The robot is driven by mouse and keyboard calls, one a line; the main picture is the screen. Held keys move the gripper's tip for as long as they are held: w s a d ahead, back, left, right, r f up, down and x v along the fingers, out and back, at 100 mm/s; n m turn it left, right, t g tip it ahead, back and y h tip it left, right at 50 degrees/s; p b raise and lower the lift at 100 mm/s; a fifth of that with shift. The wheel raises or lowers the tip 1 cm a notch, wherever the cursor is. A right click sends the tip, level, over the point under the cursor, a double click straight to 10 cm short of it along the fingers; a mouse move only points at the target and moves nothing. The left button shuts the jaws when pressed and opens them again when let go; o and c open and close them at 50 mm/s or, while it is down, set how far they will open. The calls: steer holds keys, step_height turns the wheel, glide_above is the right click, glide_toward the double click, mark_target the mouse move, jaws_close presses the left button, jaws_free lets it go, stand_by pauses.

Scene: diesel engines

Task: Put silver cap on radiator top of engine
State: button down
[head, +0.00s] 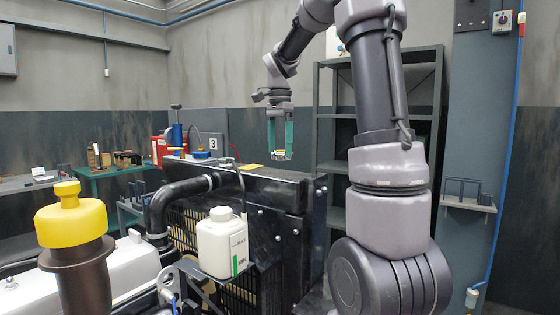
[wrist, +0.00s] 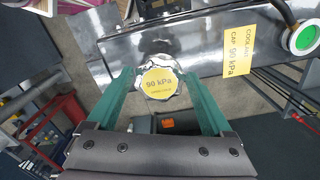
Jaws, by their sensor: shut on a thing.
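The silver cap (wrist: 160,83), with a round yellow "90 kPa" label, sits between the green fingers of my gripper (wrist: 159,75). In the head view, my gripper (head: 280,154) holds the cap above the far part of the black radiator (head: 280,186). In the wrist view the radiator top (wrist: 195,45) lies behind the cap. A round opening with a metal rim and green inside (wrist: 304,39) is at the upper right, apart from the cap. A yellow "COOLANT CAP 90 kPa" label (wrist: 237,50) lies between them.
A white coolant bottle (head: 222,243) and a thick black hose (head: 180,192) stand at the radiator's near side. A yellow-capped dark filler (head: 75,235) is at the near left. Grey shelves (head: 333,92) stand behind my arm. A red trolley (wrist: 45,125) shows at the wrist view's left.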

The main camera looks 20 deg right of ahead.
mark_target(280, 151)
steer(key=shift+f, duration=1.95)
steer(key=shift+f, duration=0.15)
jaws_free()
